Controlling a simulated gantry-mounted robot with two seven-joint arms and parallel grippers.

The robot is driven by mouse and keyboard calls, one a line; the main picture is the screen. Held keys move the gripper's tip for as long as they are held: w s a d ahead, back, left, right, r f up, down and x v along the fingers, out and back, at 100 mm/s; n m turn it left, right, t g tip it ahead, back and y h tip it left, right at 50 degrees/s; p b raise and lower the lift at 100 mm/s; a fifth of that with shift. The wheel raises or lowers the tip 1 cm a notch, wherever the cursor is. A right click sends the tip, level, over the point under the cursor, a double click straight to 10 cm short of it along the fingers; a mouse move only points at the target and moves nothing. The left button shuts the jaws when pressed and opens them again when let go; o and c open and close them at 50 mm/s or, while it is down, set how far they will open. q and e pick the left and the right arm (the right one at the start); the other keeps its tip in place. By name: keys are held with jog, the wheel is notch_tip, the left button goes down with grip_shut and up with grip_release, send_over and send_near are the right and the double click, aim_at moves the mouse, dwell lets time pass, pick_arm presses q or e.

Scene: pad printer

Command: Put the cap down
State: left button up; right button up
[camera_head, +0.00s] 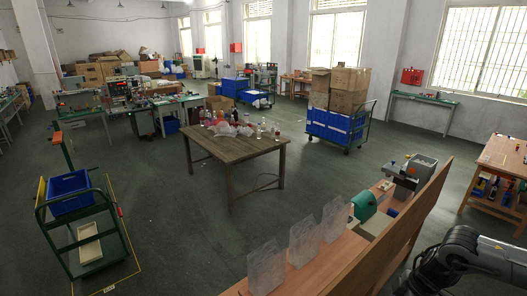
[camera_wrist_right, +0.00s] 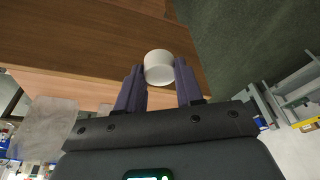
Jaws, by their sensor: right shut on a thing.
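The white round cap (camera_wrist_right: 158,62) is between the two dark fingers of my right gripper (camera_wrist_right: 160,70) in the right wrist view. The gripper is shut on it, with a finger on each side. A brown wooden surface (camera_wrist_right: 80,40) lies behind the cap in that view; I cannot tell the gap between them. In the head view my right arm comes in at the lower right, and its gripper and the cap do not show. My left gripper is not in view.
A bench (camera_head: 353,243) with a tall wooden board (camera_head: 418,222) along it is at the lower right. It bears several clear panels (camera_head: 303,240), a green machine (camera_head: 364,206) and a grey device (camera_head: 413,172). A wooden table (camera_head: 238,150) stands mid-room.

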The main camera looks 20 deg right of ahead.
jog(key=shift+w+r+m, duration=0.1)
jog(key=shift+w+m, duration=0.2)
jog(key=shift+w, duration=0.1)
jog(key=shift+a+f+m, duration=0.3)
jog(key=shift+f+m, duration=0.1)
jog(key=shift+m, duration=0.2)
jog(key=shift+a, duration=0.1)
